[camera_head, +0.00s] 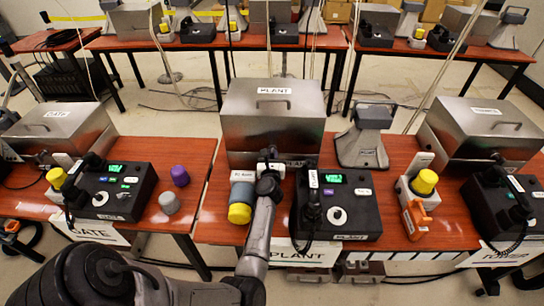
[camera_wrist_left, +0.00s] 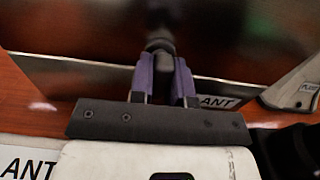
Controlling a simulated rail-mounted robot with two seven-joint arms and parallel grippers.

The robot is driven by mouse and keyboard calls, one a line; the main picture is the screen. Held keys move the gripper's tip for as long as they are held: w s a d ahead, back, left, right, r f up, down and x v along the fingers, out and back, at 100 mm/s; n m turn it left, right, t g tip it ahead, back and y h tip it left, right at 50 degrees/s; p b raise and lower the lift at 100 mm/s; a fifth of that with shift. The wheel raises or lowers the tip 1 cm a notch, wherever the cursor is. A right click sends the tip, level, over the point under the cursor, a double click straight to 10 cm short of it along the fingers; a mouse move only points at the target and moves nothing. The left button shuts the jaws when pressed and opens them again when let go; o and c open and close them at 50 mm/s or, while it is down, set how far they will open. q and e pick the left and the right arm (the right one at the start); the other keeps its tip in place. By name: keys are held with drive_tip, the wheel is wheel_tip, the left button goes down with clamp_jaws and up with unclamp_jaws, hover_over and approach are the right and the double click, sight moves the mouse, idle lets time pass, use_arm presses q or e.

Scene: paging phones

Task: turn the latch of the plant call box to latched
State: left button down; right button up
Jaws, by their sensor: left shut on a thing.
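The plant call box (camera_head: 272,130) is a grey metal box with a top handle and a PLANT label, standing on the middle table. My left gripper (camera_head: 268,166) is at the lower front of this box. In the left wrist view the purple-padded fingers of my left gripper (camera_wrist_left: 164,85) are closed around a dark knob-like latch (camera_wrist_left: 160,45) in front of the box's metal face. The latch's exact angle is hard to tell, since the fingers and wrist cover most of it. My right gripper is not in view.
A black phone unit (camera_head: 357,210) with a handset stands right of my left arm. A grey cylinder with a yellow cap (camera_head: 240,211) stands close on its left. A grey horn speaker (camera_head: 362,145) is right of the box. Other metal boxes stand left (camera_head: 60,130) and right (camera_head: 484,128).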

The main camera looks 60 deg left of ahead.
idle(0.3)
use_arm(q)
drive_tip(key=c, duration=1.1)
unclamp_jaws()
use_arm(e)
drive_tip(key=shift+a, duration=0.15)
use_arm(q)
drive_tip(key=shift+d, duration=0.1)
